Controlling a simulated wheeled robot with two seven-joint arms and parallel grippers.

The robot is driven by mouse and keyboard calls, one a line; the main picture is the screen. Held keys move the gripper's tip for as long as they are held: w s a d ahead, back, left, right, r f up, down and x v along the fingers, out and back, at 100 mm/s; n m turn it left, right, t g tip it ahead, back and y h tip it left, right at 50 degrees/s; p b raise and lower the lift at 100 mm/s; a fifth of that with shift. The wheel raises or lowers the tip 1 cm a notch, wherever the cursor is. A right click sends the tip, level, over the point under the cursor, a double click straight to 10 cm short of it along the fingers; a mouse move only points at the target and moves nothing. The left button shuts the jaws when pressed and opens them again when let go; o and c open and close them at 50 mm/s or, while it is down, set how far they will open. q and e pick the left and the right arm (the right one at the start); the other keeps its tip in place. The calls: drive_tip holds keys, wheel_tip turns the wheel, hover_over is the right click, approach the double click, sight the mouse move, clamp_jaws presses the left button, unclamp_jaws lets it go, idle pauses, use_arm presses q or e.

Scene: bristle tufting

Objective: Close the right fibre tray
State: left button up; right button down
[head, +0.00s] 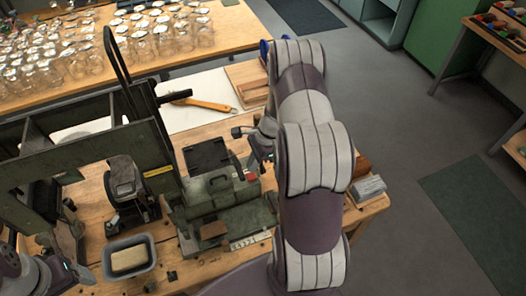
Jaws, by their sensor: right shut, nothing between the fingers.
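The dark green tufting machine (222,192) stands on the wooden bench. A black, flat, tray-like part (207,157) lies level behind its body; I cannot tell surely whether this is the right fibre tray or how far open it is. My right gripper (240,132) is shut and empty, just right of this black part and above the machine's right side. A gap shows between them in the picture, but contact is unclear. My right arm hides what lies behind it. My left gripper (80,274) is at the lower left corner, partly cut off, its jaws unclear.
A grey tub with a pale block (129,258) stands at the front left. The machine's tall frame (146,120) rises left of the black part. An orange-handled tool (208,104) lies on a white sheet behind. Many glass jars (140,42) fill the back table.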

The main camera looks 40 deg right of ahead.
use_arm(q)
drive_tip(key=shift+a, duration=0.3)
use_arm(e)
drive_tip(key=shift+w+a, duration=0.15)
drive_tip(key=shift+a, duration=0.4)
use_arm(q)
drive_tip(key=shift+r, duration=0.1)
drive_tip(key=shift+d+f+b, duration=0.25)
drive_tip(key=shift+f+b, duration=0.2)
drive_tip(key=shift+b, duration=0.05)
use_arm(e)
drive_tip(key=w+a, duration=0.4)
drive_tip(key=a, duration=0.9)
drive_tip(key=shift+a, duration=0.35)
